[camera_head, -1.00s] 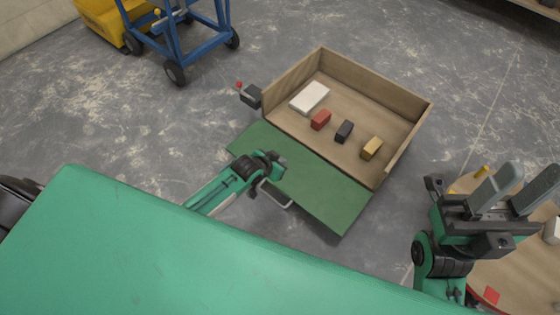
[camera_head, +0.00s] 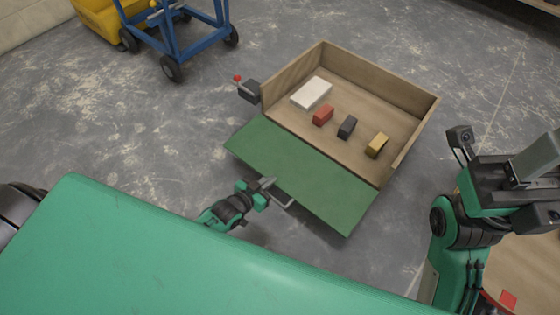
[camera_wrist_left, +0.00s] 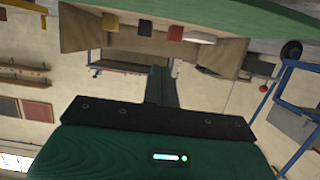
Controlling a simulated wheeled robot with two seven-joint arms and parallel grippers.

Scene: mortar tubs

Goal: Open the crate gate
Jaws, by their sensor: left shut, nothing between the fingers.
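The wooden crate (camera_head: 410,90) stands on the floor with its near side open. Its green gate (camera_head: 300,175) is folded down and slopes out towards me; in the left wrist view the gate (camera_wrist_left: 265,20) runs along the top. A pale handle (camera_head: 284,203) sticks out from the gate's outer edge. My left gripper (camera_head: 268,183) is shut and empty, close to that edge beside the handle; whether it touches cannot be told. Its fingers show in the left wrist view (camera_wrist_left: 161,86). My right gripper (camera_head: 540,155) is at the far right, partly cut off, away from the crate.
The crate holds a white block (camera_head: 311,93), a red block (camera_head: 323,115), a dark block (camera_head: 347,127) and a yellow block (camera_head: 377,144). A dark latch box (camera_head: 249,91) with a red knob sits at its left corner. A blue cart (camera_head: 172,45) stands at back left.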

